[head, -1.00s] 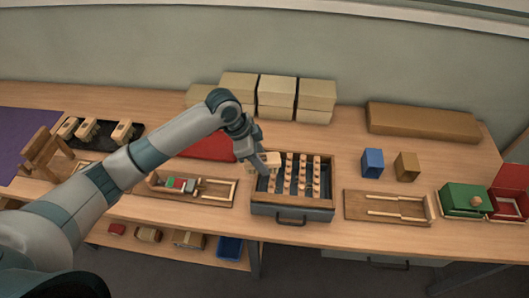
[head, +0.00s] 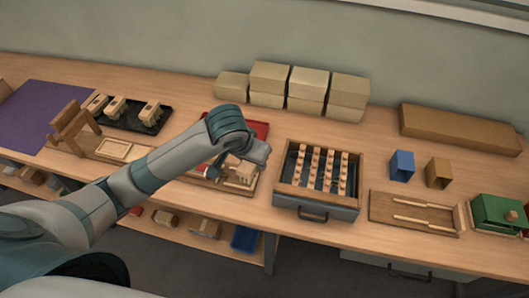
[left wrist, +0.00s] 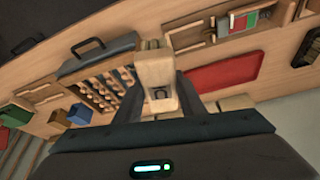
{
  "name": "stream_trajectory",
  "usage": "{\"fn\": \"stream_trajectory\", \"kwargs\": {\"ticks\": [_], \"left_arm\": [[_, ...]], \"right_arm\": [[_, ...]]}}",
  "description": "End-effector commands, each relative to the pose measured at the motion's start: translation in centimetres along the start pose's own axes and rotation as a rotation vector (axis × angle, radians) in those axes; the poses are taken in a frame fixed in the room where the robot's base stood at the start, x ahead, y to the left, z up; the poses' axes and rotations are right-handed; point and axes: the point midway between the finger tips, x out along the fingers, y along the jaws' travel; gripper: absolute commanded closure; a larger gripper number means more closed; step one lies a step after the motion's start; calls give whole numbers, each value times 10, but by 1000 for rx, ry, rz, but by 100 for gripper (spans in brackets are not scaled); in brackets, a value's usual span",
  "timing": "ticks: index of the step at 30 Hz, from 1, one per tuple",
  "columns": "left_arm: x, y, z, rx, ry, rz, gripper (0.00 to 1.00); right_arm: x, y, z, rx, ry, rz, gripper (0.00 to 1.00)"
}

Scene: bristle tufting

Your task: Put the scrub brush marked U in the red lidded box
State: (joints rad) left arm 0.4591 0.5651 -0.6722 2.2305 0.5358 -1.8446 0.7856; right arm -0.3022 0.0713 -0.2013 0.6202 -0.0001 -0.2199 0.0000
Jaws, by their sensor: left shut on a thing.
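More pale brushes (head: 116,107) stand on the black tray (head: 133,122) at the left. The red lidded box is almost wholly cut off at the right edge of the head view, beside the green box (head: 494,213). My right gripper is out of view.
An open drawer-like tray (head: 317,205) holds several rows of wooden pegs. A red mat (head: 262,130) lies behind my arm. A blue block (head: 402,166), a brown block (head: 438,172) and a wooden slide fixture (head: 385,208) stand to the right. Tan boxes (head: 270,82) line the wall.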

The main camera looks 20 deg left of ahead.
Motion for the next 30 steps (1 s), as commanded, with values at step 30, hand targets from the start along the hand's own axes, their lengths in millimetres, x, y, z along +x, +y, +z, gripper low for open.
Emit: {"fn": "stream_trajectory", "kwargs": {"ticks": [30], "left_arm": [[98,-7,47,-116,7,-43,85]], "right_arm": [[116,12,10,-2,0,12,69]]}}
